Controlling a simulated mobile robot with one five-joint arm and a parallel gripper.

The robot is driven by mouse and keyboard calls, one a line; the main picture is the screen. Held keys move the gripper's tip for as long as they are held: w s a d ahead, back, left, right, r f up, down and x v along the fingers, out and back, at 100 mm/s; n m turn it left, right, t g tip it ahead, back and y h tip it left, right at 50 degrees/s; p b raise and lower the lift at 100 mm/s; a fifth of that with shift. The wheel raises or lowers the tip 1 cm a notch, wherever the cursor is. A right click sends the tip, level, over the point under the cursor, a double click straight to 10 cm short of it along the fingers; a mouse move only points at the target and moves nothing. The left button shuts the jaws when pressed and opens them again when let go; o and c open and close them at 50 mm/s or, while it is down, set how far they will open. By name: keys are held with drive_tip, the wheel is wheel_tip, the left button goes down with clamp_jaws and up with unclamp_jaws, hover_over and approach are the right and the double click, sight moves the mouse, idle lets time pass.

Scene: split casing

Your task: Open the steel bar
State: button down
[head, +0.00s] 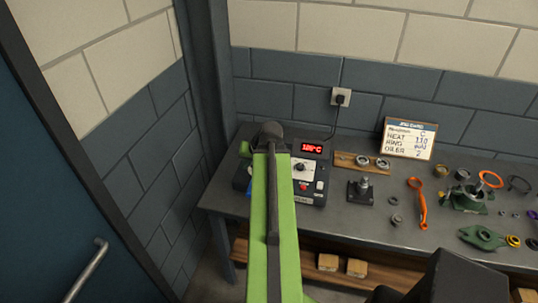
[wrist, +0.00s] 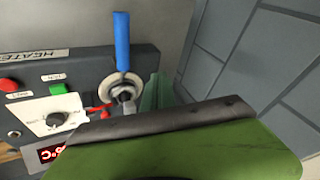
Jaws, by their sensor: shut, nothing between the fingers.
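The heater (head: 308,172) is a dark box on the left end of the bench, with a red display reading about 105°C. In the wrist view the heater (wrist: 88,68) appears turned over, with its knob and buttons at left. A blue handle (wrist: 122,42) stands out beside it, with a pale metal ring (wrist: 108,86) and grey metal parts at its base. The steel bar cannot be told apart clearly there. My gripper (head: 270,135) is shut and empty, over the heater's left side; my green arm hides part of the heater. Contact with the handle cannot be told.
The bench (head: 345,222) carries a wooden rack with rings (head: 362,161), a black-based post (head: 361,190), an orange tool (head: 418,204) and green casing parts (head: 466,197). A sign (head: 408,139) stands behind. Walls close in behind and left; a blue door (head: 50,215) is at left.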

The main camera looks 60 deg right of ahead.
drive_tip(key=s+d+r+m+h, duration=0.2)
drive_tip(key=s+d+r+m, duration=0.1)
drive_tip(key=s+d, duration=0.6)
drive_tip(key=shift+t, duration=0.4)
drive_tip(key=b+x, duration=0.2)
drive_tip(key=x, duration=0.1)
drive_tip(key=b+x, duration=0.5)
drive_tip(key=x, duration=0.2)
drive_tip(key=shift+a+f, duration=0.2)
drive_tip(key=shift+a, duration=0.15)
drive_tip(key=shift+w, duration=0.15)
